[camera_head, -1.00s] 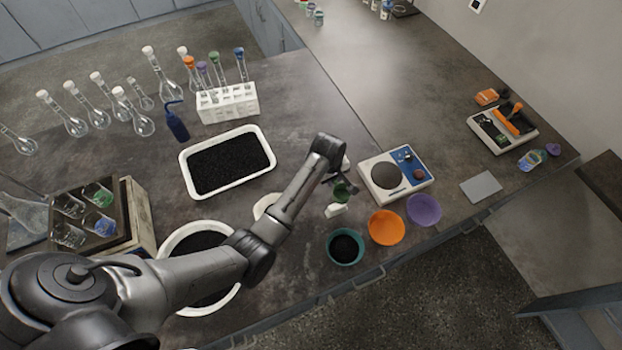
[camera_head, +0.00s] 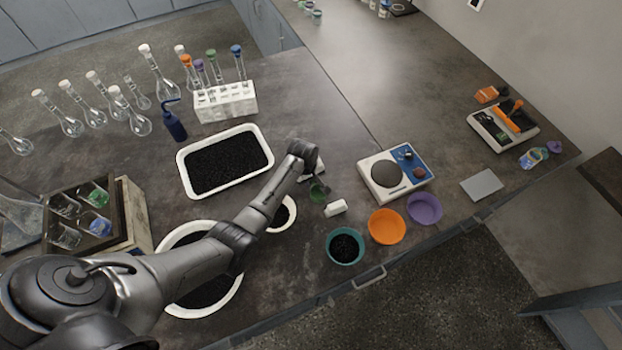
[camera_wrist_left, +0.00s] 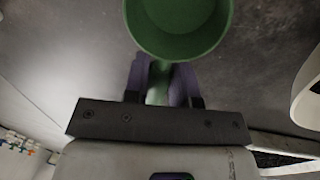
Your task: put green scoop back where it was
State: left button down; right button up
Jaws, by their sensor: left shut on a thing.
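The green scoop (camera_head: 317,191) is in my left gripper (camera_head: 312,177), over the bench between the small white bowl and the balance. In the left wrist view the scoop's round cup (camera_wrist_left: 180,28) sits beyond the fingertips, and its inside looks empty. Its handle runs between the two fingers of the left gripper (camera_wrist_left: 160,82), which are shut on it. A small white block (camera_head: 336,207) lies on the bench just below and right of the scoop. My right gripper is not in view.
A small white bowl (camera_head: 291,215) with black grains is left of the scoop, partly behind my arm. A white tray (camera_head: 268,145) and a large white bowl (camera_head: 236,292) hold black grains. The balance (camera_head: 421,181) and teal (camera_head: 346,262), orange (camera_head: 386,227) and purple (camera_head: 424,208) bowls stand right.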

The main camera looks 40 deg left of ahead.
pick_arm(q)
jog(key=shift+f, duration=0.2)
jog(key=c, duration=0.9)
grip_release()
jog(key=shift+c, duration=0.2)
jog(key=shift+s+r+p, duration=1.2)
jog(key=shift+r+p, duration=0.1)
jog(key=shift+r, duration=4.6)
jog(key=s+d+f+m, duration=0.1)
jog(key=s+m, duration=0.1)
jog(key=s, duration=0.2)
jog(key=s+d+f+m+y, duration=0.1)
jog(key=s+d+m, duration=0.1)
jog(key=s, duration=0.2)
jog(key=s+d+f+m, duration=0.1)
jog(key=s+m, duration=0.1)
jog(key=s, duration=0.3)
jog(key=shift+s+d+m+t, duration=0.1)
jog(key=shift+d+m+t, duration=0.2)
jog(key=shift+t, duration=0.1)
jog(key=s+d+r+m, duration=0.3)
jog(key=s+d+m, duration=0.1)
jog(key=s, duration=0.4)
jog(key=s+d+r+m+t, duration=0.1)
jog(key=s+d+r+m, duration=0.2)
jog(key=s, duration=0.6)
jog(key=shift+s+d+m, duration=0.25)
jog(key=shift+d+m, duration=0.45)
